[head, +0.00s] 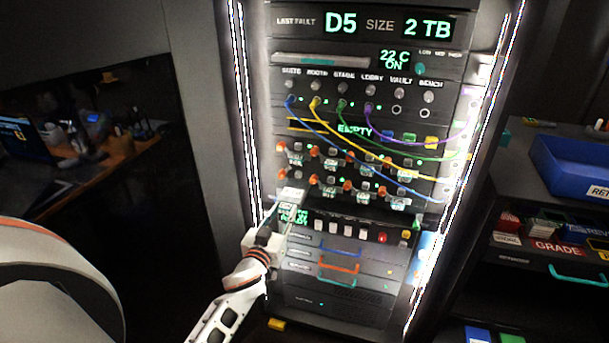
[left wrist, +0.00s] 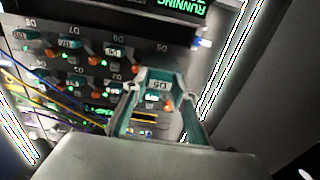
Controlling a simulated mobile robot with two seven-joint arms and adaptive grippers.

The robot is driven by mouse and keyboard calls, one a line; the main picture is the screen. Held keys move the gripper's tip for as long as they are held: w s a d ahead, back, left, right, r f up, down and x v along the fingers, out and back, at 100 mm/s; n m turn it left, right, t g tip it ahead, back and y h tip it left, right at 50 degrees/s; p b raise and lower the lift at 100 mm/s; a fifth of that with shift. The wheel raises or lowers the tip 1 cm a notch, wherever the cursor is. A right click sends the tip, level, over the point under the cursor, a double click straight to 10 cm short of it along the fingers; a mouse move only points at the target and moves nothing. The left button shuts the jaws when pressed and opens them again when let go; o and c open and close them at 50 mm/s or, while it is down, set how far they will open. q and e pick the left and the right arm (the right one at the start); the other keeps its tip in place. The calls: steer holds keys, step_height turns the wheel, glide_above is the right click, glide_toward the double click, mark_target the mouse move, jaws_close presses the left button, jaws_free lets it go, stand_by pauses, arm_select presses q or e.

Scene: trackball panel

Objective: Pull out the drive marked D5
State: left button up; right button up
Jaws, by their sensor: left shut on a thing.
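The drive marked D5 (left wrist: 157,86) sits between the two teal-edged fingers of my left gripper (left wrist: 160,102) in the left wrist view, which shows the rack upside down. The gripper is shut on it. In the head view my left gripper (head: 284,210) is at the left end of the lower drive row and hides much of that spot. How far the drive stands out of its slot I cannot tell. The other drives (head: 350,187) sit in two rows with orange and grey knobs. The top display (head: 340,23) reads LAST FAULT D5. My right gripper is not in view.
Bright light strips (head: 244,110) edge the rack at both sides. A row of buttons (head: 335,228) is below the drives. A blue bin (head: 572,165) stands on the right shelf.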

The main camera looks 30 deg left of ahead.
arm_select(q)
steer(key=shift+p+v, duration=0.3)
steer(key=shift+v, duration=2.05)
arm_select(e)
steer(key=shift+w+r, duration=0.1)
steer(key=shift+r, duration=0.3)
arm_select(q)
steer(key=shift+s, duration=0.1)
